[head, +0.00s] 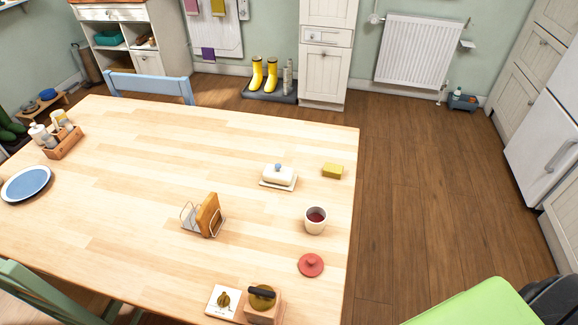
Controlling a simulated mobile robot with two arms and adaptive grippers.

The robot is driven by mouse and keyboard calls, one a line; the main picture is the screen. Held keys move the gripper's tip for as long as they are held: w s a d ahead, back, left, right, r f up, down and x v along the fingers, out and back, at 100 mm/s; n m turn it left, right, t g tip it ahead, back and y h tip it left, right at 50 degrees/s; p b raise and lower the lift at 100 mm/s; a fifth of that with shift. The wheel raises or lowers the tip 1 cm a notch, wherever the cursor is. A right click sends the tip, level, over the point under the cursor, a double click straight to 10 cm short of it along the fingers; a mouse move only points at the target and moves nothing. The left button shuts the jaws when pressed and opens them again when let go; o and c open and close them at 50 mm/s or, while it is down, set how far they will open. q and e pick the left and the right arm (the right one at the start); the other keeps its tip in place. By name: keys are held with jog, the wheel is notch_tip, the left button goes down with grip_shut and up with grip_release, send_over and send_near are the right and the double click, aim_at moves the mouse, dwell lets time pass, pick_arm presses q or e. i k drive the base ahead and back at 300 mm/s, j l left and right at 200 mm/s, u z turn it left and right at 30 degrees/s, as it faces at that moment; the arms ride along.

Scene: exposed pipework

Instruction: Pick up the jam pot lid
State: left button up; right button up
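The jam pot lid (311,265) is a round red disc with a small knob on top. It lies flat on the wooden table (130,180) near the table's right edge. The jam pot (315,222) is a cream cup, open at the top, with dark red jam inside. It stands upright just behind the lid, apart from it. Neither of my grippers shows in the head view. Nothing is touching the lid.
A wooden box with a dark handle (262,303) is close in front. A lime-green surface (470,306) shows at lower right.

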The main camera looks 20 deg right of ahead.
aim_at(312, 265)
jog(key=z, duration=0.85)
jog(key=j+z, duration=0.2)
jog(key=j, duration=0.25)
jog(key=k+j+z, duration=0.2)
jog(key=j, duration=0.2)
jog(key=k+j+z, duration=0.15)
jog(key=j, duration=0.3)
jog(key=k+j+z, duration=0.2)
jog(key=j, duration=0.2)
jog(key=j+z, duration=0.2)
jog(key=j, duration=0.2)
jog(key=k, duration=0.05)
